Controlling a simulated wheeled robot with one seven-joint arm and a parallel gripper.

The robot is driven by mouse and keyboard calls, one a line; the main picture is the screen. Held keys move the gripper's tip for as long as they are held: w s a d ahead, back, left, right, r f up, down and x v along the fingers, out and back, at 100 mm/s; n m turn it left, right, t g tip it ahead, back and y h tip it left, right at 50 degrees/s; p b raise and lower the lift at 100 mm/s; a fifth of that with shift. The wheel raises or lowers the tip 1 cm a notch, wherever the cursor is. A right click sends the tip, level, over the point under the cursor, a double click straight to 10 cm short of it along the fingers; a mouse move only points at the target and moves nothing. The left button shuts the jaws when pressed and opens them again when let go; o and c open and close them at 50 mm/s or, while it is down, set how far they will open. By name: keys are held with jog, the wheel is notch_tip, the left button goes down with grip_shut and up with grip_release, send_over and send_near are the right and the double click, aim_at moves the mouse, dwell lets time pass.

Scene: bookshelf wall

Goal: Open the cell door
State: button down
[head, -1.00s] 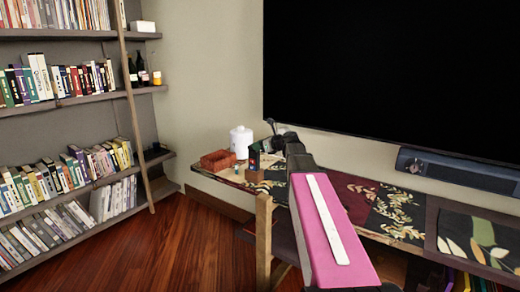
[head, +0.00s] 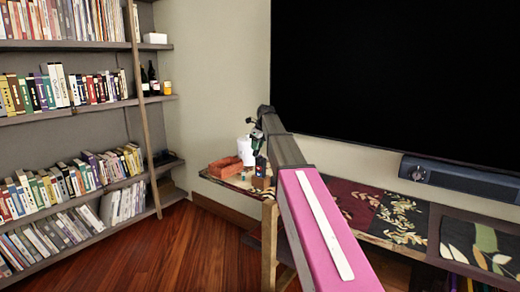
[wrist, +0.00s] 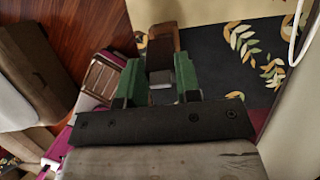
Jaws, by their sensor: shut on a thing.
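My gripper (wrist: 158,88) shows in the wrist view with two green fingers. They are closed around a brown wooden piece (wrist: 160,45) with a small pale grey block (wrist: 160,78) at its near end. I cannot tell whether this piece is the cell door or part of it. In the head view my gripper (head: 257,135) is small and partly hidden by my arm, above the far left end of the long table. A small brown block (head: 262,183) stands on the table below it. No cell door can be clearly made out in either view.
A reddish open box (head: 224,171) and a white canister (head: 245,152) stand at the table's left end. A large black screen (head: 400,80) and a soundbar (head: 460,175) are behind the table. A bookshelf (head: 85,115) fills the left; wooden floor (head: 165,240) lies between.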

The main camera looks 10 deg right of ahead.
jog(key=shift+w+a+f+g+h, duration=0.3)
jog(key=shift+w+a+g+h, duration=0.2)
jog(key=shift+g+h, duration=0.45)
jog(key=shift+w+a+f+g+h, duration=0.25)
jog(key=shift+w+a+g+h, duration=0.2)
jog(key=shift+g+h, duration=0.5)
jog(key=shift+w+a+f+g+h, duration=0.3)
jog(key=shift+w+a+g+h, duration=0.2)
jog(key=shift+g+h, duration=0.45)
jog(key=c, duration=1)
grip_release()
jog(key=shift+f, duration=0.1)
